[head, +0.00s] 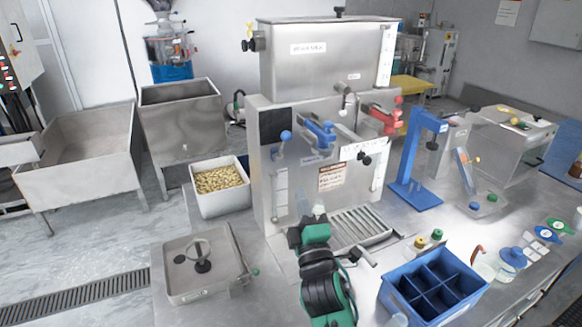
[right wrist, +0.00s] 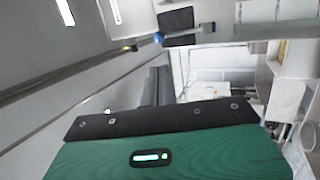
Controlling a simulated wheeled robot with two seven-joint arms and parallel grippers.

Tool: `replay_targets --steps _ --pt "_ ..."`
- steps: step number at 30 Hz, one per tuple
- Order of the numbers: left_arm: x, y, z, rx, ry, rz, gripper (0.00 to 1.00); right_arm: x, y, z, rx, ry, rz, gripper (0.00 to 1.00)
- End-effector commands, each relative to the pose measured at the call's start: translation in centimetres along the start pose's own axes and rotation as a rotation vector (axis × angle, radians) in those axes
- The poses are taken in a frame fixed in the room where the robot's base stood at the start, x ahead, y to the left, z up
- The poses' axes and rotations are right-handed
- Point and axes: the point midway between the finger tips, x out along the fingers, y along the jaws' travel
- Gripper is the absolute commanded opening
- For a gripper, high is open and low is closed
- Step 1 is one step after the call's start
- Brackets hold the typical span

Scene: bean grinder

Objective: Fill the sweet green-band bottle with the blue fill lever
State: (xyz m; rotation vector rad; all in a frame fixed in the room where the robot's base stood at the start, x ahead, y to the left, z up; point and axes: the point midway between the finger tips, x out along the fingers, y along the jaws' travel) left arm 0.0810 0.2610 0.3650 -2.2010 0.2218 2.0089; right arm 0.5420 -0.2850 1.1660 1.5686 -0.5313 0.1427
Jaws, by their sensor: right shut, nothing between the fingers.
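The blue fill lever (head: 320,132) is on the front of the steel dispensing machine (head: 265,190), left of its upper spout. A small pale, clear object (head: 319,209) shows low at the machine's front, just beyond my right gripper (head: 312,226); I cannot tell whether it is the green-band bottle, and no green band is readable on it. My right gripper is low in front of the machine, left of the slotted drip tray (head: 362,226), below the blue lever and apart from it. It is shut and empty; its dark fingers (right wrist: 156,86) show in the right wrist view. My left gripper is out of view.
Red levers (head: 390,118) are right of the blue one. A blue divided crate (head: 440,318) stands at front right, with yellow (head: 421,243) and green (head: 436,235) caps behind it. A blue stand (head: 412,190), a blue-topped bottle (head: 512,258) and a steel lidded box (head: 178,287) occupy the bench.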

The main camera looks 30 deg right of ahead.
Motion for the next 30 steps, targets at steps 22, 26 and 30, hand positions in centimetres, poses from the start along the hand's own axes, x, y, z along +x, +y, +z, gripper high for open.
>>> replay_targets --steps 22,26,30 --pt "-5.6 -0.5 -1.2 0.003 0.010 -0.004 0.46 12.8 0.3 -0.1 -0.003 0.001 -0.001 0.00" --pt "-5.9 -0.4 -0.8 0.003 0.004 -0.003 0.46 13.6 0.1 -0.1 -0.003 0.002 0.000 0.00" --pt "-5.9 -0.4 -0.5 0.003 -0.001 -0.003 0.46 13.8 0.0 -0.1 -0.004 0.002 -0.001 0.00"
